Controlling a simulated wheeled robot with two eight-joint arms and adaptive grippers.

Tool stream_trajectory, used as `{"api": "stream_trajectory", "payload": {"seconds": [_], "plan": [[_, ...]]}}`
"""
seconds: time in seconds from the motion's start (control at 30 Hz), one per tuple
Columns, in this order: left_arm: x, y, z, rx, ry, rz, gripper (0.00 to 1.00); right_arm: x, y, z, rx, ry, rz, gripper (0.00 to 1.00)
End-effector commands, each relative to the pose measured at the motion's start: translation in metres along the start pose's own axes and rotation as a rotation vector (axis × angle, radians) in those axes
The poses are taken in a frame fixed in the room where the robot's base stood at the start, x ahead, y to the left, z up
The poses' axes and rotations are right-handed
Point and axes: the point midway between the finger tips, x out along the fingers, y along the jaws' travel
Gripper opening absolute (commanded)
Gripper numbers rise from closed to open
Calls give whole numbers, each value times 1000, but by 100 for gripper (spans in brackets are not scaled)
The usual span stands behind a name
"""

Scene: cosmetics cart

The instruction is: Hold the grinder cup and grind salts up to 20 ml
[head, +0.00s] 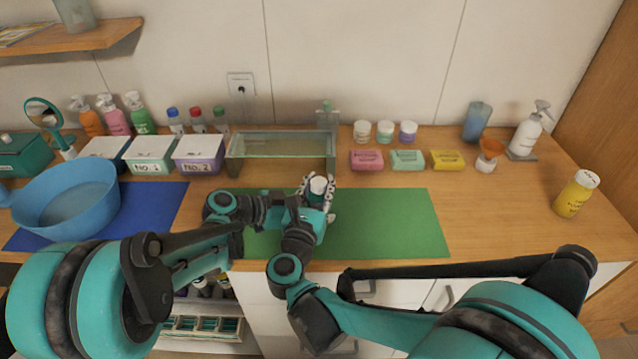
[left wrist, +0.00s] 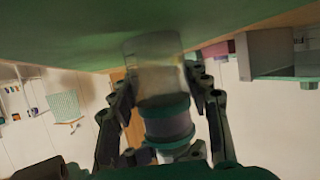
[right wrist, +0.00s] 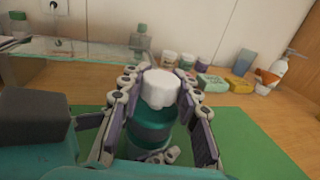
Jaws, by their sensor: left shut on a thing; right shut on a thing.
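The grinder stands over the green mat (head: 400,222); its white top (head: 318,186) shows between the fingers in the head view. The left wrist view, which is upside down, shows its clear lower cup (left wrist: 153,65) close to the mat and a teal band (left wrist: 165,108). The right wrist view shows its white cap (right wrist: 160,90) and teal body (right wrist: 150,128). My left gripper (left wrist: 156,92) is shut around the grinder. My right gripper (right wrist: 160,82) is shut around its upper part. The cup's fill level cannot be read.
A glass-fronted stand (head: 280,172) is just behind the grippers. White boxes (head: 150,154), a blue basin (head: 66,198), soaps (head: 407,160) and small jars (head: 385,131) line the back and left. A yellow container (head: 577,194) stands at far right. The mat's right part is clear.

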Motion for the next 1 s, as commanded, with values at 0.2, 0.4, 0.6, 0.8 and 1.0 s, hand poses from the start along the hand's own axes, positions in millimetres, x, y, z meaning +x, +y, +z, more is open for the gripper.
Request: {"api": "stream_trajectory", "payload": {"seconds": [0.2, 0.4, 0.6, 0.8, 1.0], "plan": [[0, 0, 0, 0, 0, 1, 14, 0, 0, 0, 0, 0, 2, 55], [0, 0, 0, 0, 0, 0, 14, 0, 0, 0, 0, 0, 2, 55], [0, 0, 0, 0, 0, -1, 14, -13, 1, 0, 0, 0, 5, 55], [0, 0, 0, 0, 0, -1, 14, -54, 2, 0, 0, 0, 8, 55], [0, 0, 0, -1, 0, -1, 14, -95, 1, 0, 0, 0, 7, 55]]}}
